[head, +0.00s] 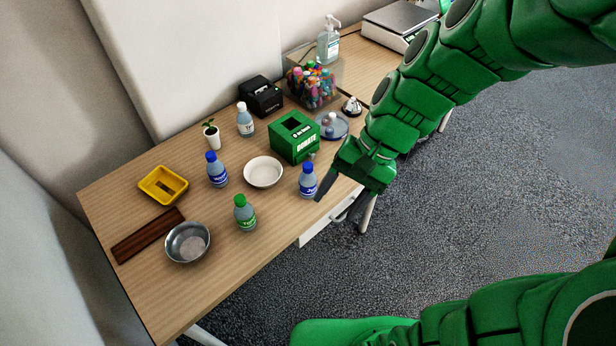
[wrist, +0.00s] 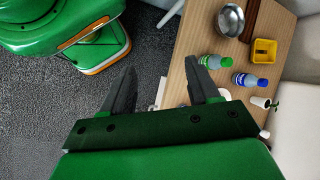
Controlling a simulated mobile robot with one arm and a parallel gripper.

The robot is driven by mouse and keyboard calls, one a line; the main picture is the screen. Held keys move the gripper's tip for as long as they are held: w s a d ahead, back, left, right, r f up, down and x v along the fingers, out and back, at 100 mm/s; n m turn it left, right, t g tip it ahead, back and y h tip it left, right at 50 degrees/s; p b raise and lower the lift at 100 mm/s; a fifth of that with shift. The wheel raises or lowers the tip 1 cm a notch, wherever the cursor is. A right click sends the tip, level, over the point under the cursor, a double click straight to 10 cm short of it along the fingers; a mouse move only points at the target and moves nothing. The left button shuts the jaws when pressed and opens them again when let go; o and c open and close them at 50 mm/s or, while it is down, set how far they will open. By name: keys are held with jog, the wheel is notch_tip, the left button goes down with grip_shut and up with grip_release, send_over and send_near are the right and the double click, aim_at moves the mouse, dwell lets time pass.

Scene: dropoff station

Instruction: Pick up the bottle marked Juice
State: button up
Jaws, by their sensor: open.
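A clear bottle with a blue cap and blue label (head: 308,183) stands upright near the table's front edge in the head view. Its label seems to begin with "Ju", which fits the Juice bottle. My gripper (head: 342,198) is open and empty just to its right, at the table edge, pointing down. One finger is close beside the bottle; contact cannot be told. In the wrist view my gripper (wrist: 160,66) has its fingers spread over the floor and table edge. I cannot make out the Juice bottle there; the gripper may hide it.
Other bottles stand nearby: green-capped (head: 244,214), blue-capped (head: 217,172) and white-capped (head: 245,121). A white bowl (head: 263,172) and green donation box (head: 295,138) are close to the Juice bottle. A metal bowl (head: 188,243) and yellow tray (head: 163,186) are at left.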

jog(key=w+a+f+m+y, duration=0.3)
jog(key=w, duration=0.4)
jog(key=m+t+y, duration=0.5)
jog(key=m, duration=0.8)
send_near(308, 180)
jog(key=w+a+r, duration=0.2)
jog(key=w+a, duration=0.1)
jog(key=a, duration=0.1)
jog(key=shift+s+f+x, duration=0.1)
jog(key=shift+x, duration=1.2)
jog(key=shift+s+f+x, duration=0.1)
jog(key=shift+x, duration=1.2)
jog(key=shift+s+f+x, duration=0.1)
jog(key=shift+s+x, duration=0.05)
jog(key=shift+x, duration=1.15)
jog(key=shift+d, duration=0.1)
grip_shut()
